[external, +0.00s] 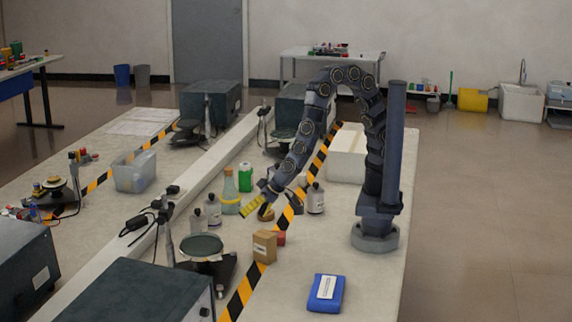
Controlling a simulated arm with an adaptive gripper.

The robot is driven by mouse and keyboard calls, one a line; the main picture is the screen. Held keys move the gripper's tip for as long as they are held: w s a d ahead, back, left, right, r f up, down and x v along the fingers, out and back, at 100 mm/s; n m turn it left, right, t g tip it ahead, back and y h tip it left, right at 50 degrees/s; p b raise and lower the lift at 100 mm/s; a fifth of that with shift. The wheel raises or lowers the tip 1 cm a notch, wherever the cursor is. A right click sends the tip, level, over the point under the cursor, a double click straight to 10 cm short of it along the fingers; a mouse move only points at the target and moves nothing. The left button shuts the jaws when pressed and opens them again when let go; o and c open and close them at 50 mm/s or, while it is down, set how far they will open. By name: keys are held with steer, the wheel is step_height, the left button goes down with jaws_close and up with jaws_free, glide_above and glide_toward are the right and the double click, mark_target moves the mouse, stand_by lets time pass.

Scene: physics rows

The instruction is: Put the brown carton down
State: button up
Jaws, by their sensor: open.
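The brown carton (264,247) stands upright on the bench, at the edge of the black-and-yellow striped tape. My gripper (257,209) is above and slightly left of the carton in the picture, with its yellow fingers pointing down and to the left. The gripper is open, and a gap shows between it and the carton. Nothing is visible between the fingers.
A small red object (281,238) is just behind the carton. A balance with a round dark plate (201,248) stands to the left. Several bottles, including a green one (245,177), stand behind. A blue packet (325,293) lies at the front right, with clear bench around it.

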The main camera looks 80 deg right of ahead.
step_height(320, 180, up, 6)
steer(key=s+d+n+g+y, duration=0.1)
steer(key=d+n+g+y, duration=0.1)
steer(key=s+d+r+n+g+h, duration=0.1)
steer(key=s+d+r+g+h, duration=0.1)
steer(key=s+d, duration=0.8)
steer(key=s+d+r+n+g+h, duration=0.1)
steer(key=s+d+r+g, duration=0.3)
steer(key=s+d, duration=0.6)
steer(key=d+g+h, duration=0.1)
steer(key=d, duration=0.4)
steer(key=shift+d+r+h, duration=0.15)
steer(key=shift+d+h, duration=0.15)
steer(key=shift+d, duration=0.1)
